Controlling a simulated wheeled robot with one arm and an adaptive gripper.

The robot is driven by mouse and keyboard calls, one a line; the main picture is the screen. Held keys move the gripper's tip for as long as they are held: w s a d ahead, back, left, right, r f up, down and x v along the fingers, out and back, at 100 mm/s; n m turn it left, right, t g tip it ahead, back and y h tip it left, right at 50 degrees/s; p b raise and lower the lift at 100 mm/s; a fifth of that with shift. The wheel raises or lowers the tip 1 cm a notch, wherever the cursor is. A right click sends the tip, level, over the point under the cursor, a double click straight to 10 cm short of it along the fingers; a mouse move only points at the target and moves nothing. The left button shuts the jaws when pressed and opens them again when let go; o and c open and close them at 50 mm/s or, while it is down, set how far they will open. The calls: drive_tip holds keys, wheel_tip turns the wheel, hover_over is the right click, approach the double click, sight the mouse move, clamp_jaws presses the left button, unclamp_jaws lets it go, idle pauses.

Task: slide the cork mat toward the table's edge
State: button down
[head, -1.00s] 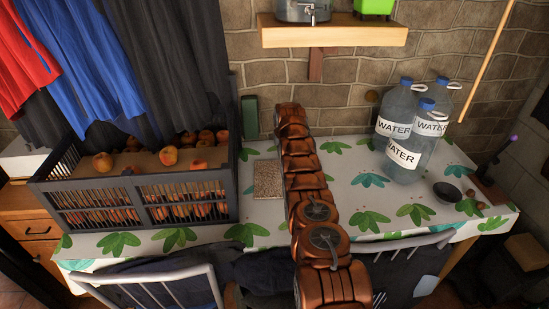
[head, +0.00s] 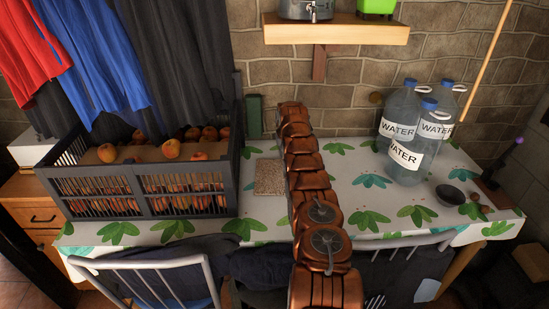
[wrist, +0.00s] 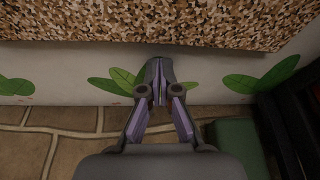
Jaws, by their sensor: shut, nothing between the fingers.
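The cork mat (head: 269,180) is a speckled tan rectangle lying flat on the leaf-patterned tablecloth, between the fruit crate and my arm. My arm covers part of its right side in the head view. In the wrist view the cork mat (wrist: 150,22) fills the top, one straight edge crossing above my fingertips. My gripper (wrist: 160,92) is shut and empty, on the wall side of that edge. I cannot tell whether the tips touch the mat. In the head view my gripper is hidden behind my arm. The table (head: 340,215) has its front edge on the chair side.
A dark crate of peaches (head: 150,195) stands left of the mat. A green box (head: 254,115) is behind, by the wall; it also shows in the wrist view (wrist: 237,146). Water bottles (head: 408,150) and a dark bowl (head: 450,194) stand right. Chairs (head: 150,270) line the front.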

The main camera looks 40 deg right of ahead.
drive_tip(key=shift+s+b, duration=0.45)
drive_tip(key=shift+s+a+b, duration=0.25)
drive_tip(key=shift+s+b, duration=0.1)
drive_tip(key=shift+b, duration=0.05)
drive_tip(key=shift+a, duration=0.15)
